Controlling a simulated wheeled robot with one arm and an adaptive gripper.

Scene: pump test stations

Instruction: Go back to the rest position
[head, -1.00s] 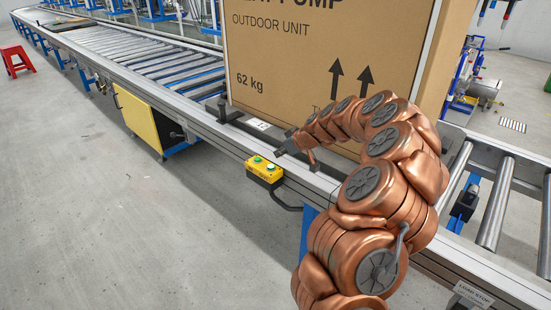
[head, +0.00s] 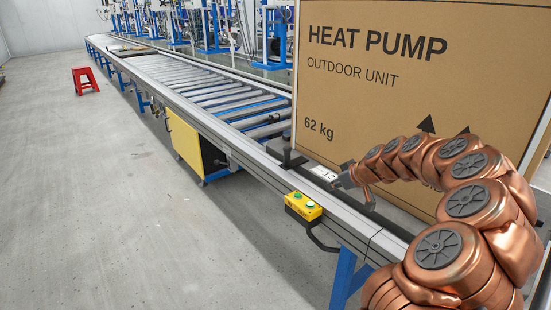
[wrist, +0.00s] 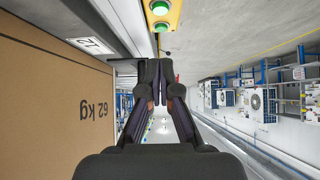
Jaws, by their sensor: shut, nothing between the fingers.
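My copper-coloured arm reaches in from the right in the head view. My gripper (head: 345,180) is at its end, in front of the lower part of a large cardboard box marked HEAT PUMP (head: 390,75). In the wrist view my gripper (wrist: 161,68) is shut and empty, its dark fingertips together. The yellow button box (head: 303,206) with green buttons is on the conveyor's near rail, below and left of the gripper. It also shows at the top of the wrist view (wrist: 160,18), apart from the fingertips.
The roller conveyor (head: 215,90) runs to the far left, with blue-framed stations behind it. A yellow panel (head: 184,140) hangs below its rail. A red stool (head: 85,80) stands on the floor at left. The grey floor (head: 90,190) before the conveyor is mostly clear.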

